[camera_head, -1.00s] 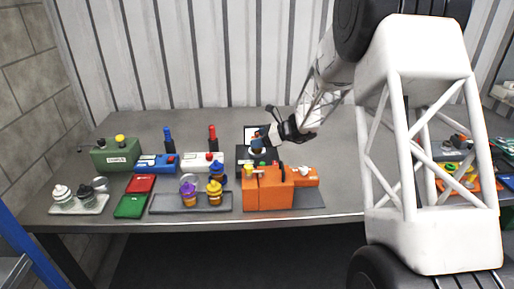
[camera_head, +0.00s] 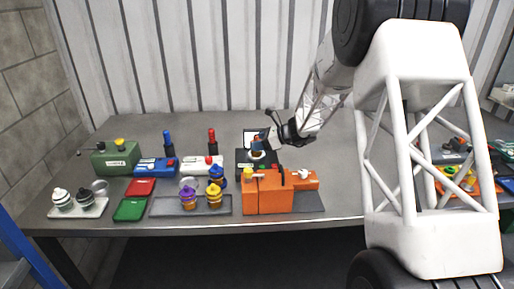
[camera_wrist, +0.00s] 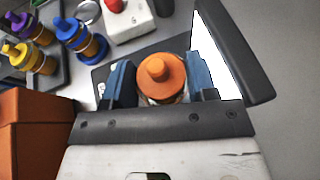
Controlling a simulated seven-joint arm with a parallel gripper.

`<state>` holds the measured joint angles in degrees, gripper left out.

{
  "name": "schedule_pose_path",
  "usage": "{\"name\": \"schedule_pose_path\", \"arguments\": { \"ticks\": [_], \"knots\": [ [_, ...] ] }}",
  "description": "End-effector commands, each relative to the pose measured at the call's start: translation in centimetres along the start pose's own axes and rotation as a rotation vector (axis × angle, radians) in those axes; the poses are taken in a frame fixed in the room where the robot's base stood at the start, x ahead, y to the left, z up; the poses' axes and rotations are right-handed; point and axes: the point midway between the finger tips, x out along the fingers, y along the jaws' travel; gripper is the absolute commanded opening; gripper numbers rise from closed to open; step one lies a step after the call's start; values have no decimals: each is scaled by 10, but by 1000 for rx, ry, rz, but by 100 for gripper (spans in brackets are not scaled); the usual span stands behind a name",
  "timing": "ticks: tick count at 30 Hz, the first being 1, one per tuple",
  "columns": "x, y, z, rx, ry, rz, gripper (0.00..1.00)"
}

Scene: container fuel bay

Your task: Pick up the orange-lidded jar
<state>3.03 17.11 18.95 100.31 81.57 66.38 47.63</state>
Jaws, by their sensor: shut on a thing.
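The orange-lidded jar (camera_wrist: 160,75) is in the middle of the wrist view, seen from above, with its round orange lid and knob upward. My gripper (camera_wrist: 162,84) has a blue finger pad on each side of it and is shut on it. In the head view my gripper (camera_head: 263,142) reaches in from the right over a dark device with a white screen (camera_head: 250,135). There the jar is small and partly hidden by the fingers. I cannot tell whether its base touches the device.
An orange box (camera_head: 268,195) stands just in front of my gripper. Purple- and yellow-lidded jars (camera_head: 189,198) stand on a grey tray to the left. A white box with a red handle (camera_head: 203,162) is left of the device.

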Motion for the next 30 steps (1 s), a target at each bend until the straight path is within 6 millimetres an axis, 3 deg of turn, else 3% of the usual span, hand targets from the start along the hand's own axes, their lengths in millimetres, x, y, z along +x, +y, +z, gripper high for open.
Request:
{"name": "schedule_pose_path", "arguments": {
  "ticks": [8, 22, 30],
  "knots": [
    [-5, 0, 13, -2, 0, 0, 20],
    [-30, 0, 73, -3, 0, 0, 20],
    [-38, 0, 91, 0, 0, 0, 20]
  ]
}}
